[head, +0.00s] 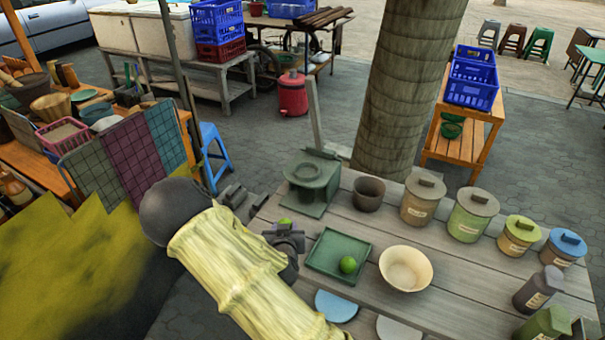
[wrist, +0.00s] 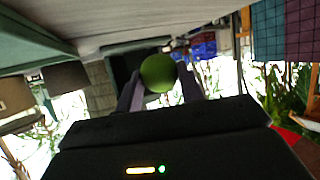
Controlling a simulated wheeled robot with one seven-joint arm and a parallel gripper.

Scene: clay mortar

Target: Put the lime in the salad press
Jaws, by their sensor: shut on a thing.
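My gripper (head: 284,230) is shut on a green lime (head: 285,222). In the wrist view the lime (wrist: 158,73) sits between the two fingertips (wrist: 160,88). My gripper is at the table's left edge, left of the green tray and in front of the salad press. The green salad press (head: 312,183) stands at the table's back left corner, with a round opening on top and a tall grey lever (head: 314,115) raised behind it. A second lime (head: 348,264) lies in the green tray (head: 322,248).
A dark cup (head: 368,193) stands right of the press. A cream bowl (head: 405,268) is right of the tray. Several lidded canisters (head: 473,214) line the table's back and right. A thick trunk (head: 404,80) rises behind the table. Some bare planks lie between press and tray.

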